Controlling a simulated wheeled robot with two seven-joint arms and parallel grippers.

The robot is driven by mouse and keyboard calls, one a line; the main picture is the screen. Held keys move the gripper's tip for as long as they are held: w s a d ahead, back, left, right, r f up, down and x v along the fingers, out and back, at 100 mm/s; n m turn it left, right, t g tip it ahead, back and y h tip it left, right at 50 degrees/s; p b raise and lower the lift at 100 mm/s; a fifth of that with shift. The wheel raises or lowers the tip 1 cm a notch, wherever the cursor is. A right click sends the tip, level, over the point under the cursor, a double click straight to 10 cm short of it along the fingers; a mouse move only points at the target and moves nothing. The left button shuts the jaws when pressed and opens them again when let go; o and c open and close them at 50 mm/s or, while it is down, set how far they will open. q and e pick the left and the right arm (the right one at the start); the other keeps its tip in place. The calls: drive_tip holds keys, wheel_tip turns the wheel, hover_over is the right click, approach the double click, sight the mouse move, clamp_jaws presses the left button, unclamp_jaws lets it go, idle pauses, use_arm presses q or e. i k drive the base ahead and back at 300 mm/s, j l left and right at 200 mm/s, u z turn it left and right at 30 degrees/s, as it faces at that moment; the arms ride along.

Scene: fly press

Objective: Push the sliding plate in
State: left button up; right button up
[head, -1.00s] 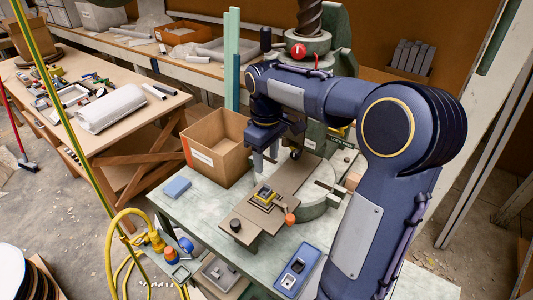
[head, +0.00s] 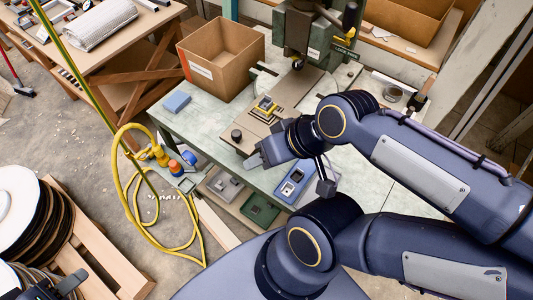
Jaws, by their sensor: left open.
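The sliding plate (head: 249,131) is a tan-brown plate on the press table, with a black knob (head: 237,135) near its front end. A small yellow-and-dark fixture (head: 266,106) sits on it. The plate reaches back toward the dark green press (head: 309,45). My left gripper (head: 254,160) is open and empty, just in front of and to the right of the plate's front end. I cannot tell whether it touches the plate. My wrist hides part of the plate's right side.
An open cardboard box (head: 222,60) and a blue block (head: 177,102) stand on the table (head: 203,121) left of the plate. A blue tray (head: 296,183) lies near the front edge. A yellow hose (head: 120,190) hangs at the left. Cable reels lie on a pallet (head: 98,240).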

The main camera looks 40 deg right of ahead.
sight(248, 129)
drive_tip(key=z, duration=1.3)
drive_tip(key=j+z, duration=0.55)
drive_tip(key=j, duration=0.2)
drive_tip(key=k, duration=0.05)
